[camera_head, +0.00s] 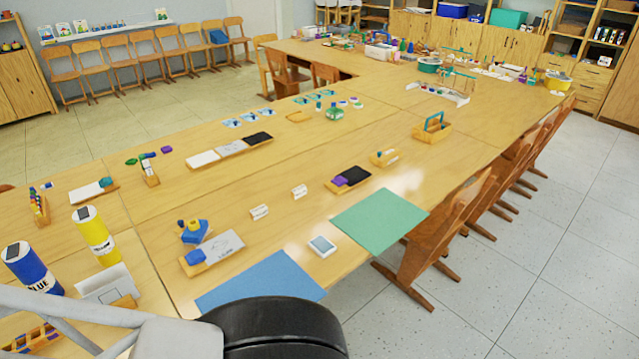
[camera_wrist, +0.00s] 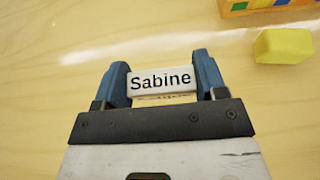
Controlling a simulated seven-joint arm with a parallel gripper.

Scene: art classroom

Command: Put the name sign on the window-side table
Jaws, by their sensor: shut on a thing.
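The name sign (camera_wrist: 161,82) is white with "Sabine" in black letters, in the wrist view. My gripper (camera_wrist: 160,72) is shut on it, with one blue finger at each short end. A pale wooden tabletop (camera_wrist: 60,30) lies below; I cannot tell whether the sign touches it. In the head view my gripper and the held sign cannot be made out. Two small white signs stand on the long wooden table there, one left (camera_head: 259,212) and one right (camera_head: 299,191). No window shows, so I cannot tell which table is window-side.
A yellow block (camera_wrist: 284,45) and a wooden piece with coloured squares (camera_wrist: 265,5) lie beyond my gripper. The head view shows a blue mat (camera_head: 260,283), a green mat (camera_head: 380,220), a yellow tube (camera_head: 95,237) and a blue tube (camera_head: 32,268). Chairs (camera_head: 435,235) line the right edge.

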